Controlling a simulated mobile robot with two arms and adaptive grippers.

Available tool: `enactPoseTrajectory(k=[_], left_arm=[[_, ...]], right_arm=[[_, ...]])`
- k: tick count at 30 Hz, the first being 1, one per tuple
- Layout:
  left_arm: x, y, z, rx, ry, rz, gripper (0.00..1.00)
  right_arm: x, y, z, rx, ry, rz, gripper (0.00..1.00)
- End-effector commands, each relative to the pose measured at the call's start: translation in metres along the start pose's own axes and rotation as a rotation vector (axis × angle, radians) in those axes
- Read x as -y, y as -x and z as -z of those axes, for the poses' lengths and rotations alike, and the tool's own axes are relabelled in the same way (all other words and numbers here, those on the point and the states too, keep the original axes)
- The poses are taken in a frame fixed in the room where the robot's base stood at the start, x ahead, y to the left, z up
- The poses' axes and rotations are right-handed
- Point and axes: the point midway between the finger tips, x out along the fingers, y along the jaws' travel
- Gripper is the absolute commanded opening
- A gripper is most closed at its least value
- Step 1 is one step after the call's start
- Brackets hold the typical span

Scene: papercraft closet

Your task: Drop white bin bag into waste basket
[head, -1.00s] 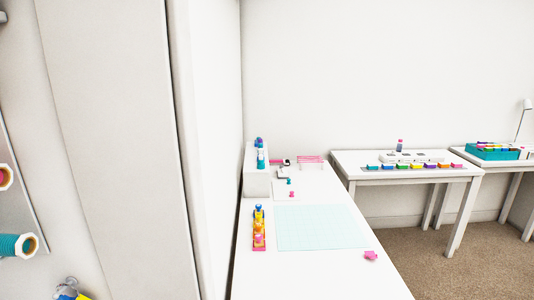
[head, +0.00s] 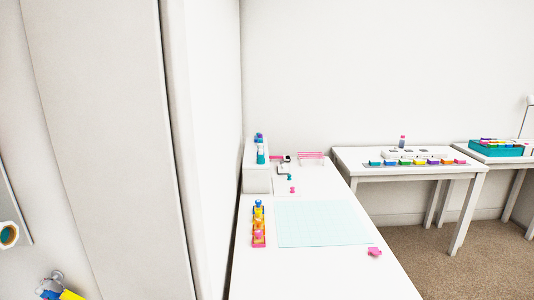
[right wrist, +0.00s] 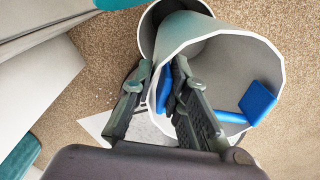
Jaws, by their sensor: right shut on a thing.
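In the right wrist view my right gripper (right wrist: 155,85) is shut on the near rim of a white open cylinder (right wrist: 262,52), which looks like the white bin bag. One finger is outside its wall and the other inside. The cylinder is tilted, with its mouth towards the camera. Blue pieces (right wrist: 258,101) lie inside it. A second round, pale-rimmed container (right wrist: 146,33), perhaps the waste basket, shows behind and partly hidden by the cylinder. I cannot tell whether the two touch. The head view shows neither container nor gripper.
Brown carpet (right wrist: 80,95) surrounds the containers, with white and teal furniture edges at left. In the head view a white worktable (head: 320,270) holds a pale cutting mat (head: 322,223) and small craft items. A tall white panel (head: 95,130) stands at left.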

Motion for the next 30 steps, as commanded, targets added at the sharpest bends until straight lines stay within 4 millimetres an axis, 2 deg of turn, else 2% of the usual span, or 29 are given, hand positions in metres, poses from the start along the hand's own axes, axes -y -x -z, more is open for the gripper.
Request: enactPoseTrajectory(k=[2,10,11,21,30], left_arm=[[0.0009,-0.0081,-0.0016,0.001,0.001,0.001,0.26],[0.0017,-0.0072,-0.002,0.002,0.001,0.002,0.26],[0.0017,-0.0072,-0.002,0.002,0.001,0.002,0.26],[0.0017,-0.0072,-0.0021,0.002,0.001,0.002,0.26],[0.0033,-0.0071,-0.0038,0.003,-0.002,0.004,0.26]], right_arm=[[-0.0006,-0.0081,-0.0002,0.0,0.0,-0.001,0.0],[-0.0005,-0.0074,-0.0003,0.0,0.0,-0.001,0.0],[-0.0005,-0.0074,-0.0004,0.0,0.0,-0.001,0.16],[-0.0003,-0.0075,-0.0004,0.0,-0.001,-0.001,0.39],[-0.0001,-0.0073,-0.0004,0.0,-0.001,0.0,0.39]])
